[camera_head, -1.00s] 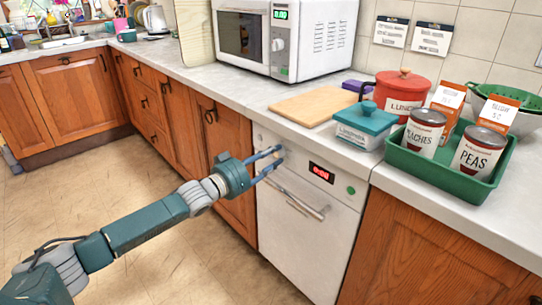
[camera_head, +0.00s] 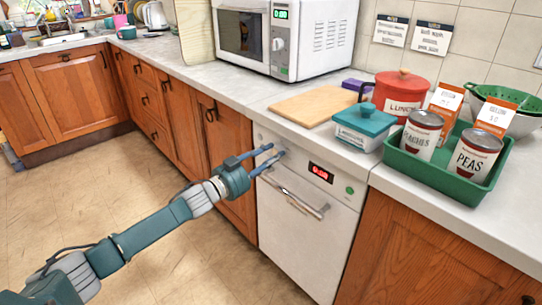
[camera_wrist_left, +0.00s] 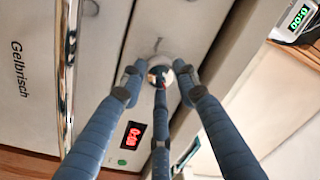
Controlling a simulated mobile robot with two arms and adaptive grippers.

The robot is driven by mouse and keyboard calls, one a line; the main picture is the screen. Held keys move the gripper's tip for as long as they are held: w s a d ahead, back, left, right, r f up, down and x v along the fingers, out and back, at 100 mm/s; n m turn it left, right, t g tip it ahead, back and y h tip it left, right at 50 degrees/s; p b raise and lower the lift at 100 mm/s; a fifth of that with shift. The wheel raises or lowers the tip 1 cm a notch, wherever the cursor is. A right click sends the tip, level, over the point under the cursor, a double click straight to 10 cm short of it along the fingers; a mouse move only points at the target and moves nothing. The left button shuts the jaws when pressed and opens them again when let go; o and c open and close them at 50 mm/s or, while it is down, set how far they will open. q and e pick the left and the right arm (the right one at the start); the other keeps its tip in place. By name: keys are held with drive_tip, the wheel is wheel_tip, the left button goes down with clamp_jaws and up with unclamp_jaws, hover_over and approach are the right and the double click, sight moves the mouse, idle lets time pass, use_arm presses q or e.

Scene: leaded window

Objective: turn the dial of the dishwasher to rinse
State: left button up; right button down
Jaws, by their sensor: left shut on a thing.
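The white dishwasher (camera_head: 300,240) stands under the counter with its door shut. Its front panel has a red-lit display (camera_head: 320,173), a green button (camera_head: 350,190) and a bar handle (camera_head: 301,204) below. The small round dial (camera_wrist_left: 160,74) shows at the centre of the left wrist view, with a red spot on it. My left gripper (camera_head: 276,152) is at the panel's left end, its blue fingers shut around the dial. The fingers hide most of the dial in the head view. I cannot read the dial's setting. My right gripper is not in view.
On the counter above are a cutting board (camera_head: 305,105), a teal-lidded box (camera_head: 364,127), a red pot (camera_head: 401,92) and a green tray (camera_head: 450,178) with two cans. A white microwave (camera_head: 310,45) stands behind. The floor (camera_head: 200,255) in front is clear.

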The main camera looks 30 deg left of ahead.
use_arm(q)
drive_tip(key=shift+r+m, duration=0.15)
drive_tip(key=shift+m, duration=0.95)
drive_tip(key=o, duration=1.1)
drive_tip(key=shift+o, duration=0.2)
drive_tip(key=shift+s+f, duration=0.2)
drive_tip(key=v, duration=1.1)
drive_tip(key=shift+s+a, duration=0.2)
drive_tip(key=shift+s, duration=0.1)
